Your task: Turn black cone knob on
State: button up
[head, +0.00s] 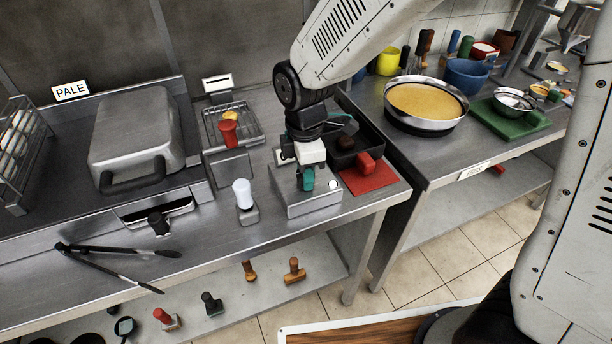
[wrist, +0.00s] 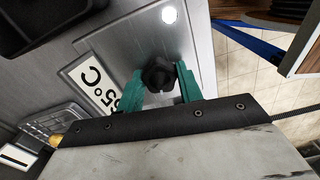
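The black cone knob (wrist: 158,74) sits on the face of a grey metal box, between the green fingers of my gripper (wrist: 160,84) in the wrist view. The fingers appear to touch it on both sides. In the head view my gripper (head: 308,181) points down at the box (head: 312,202), and the knob is hidden behind the fingers. A round white light (wrist: 169,14) on the box looks bright beside the knob; it also shows in the head view (head: 333,184). A partly covered label reading about 65°C (wrist: 95,80) lies beside the left finger.
Another black knob (head: 158,223) is on a front panel below a lidded metal appliance (head: 136,135). A white knob (head: 243,194) stands left of my gripper. Tongs (head: 110,254) lie front left.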

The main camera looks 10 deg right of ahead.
jog(key=m, duration=0.6)
jog(key=shift+m, duration=0.3)
jog(key=o, duration=1)
jog(key=shift+f, duration=0.1)
jog(key=shift+r, duration=2.6)
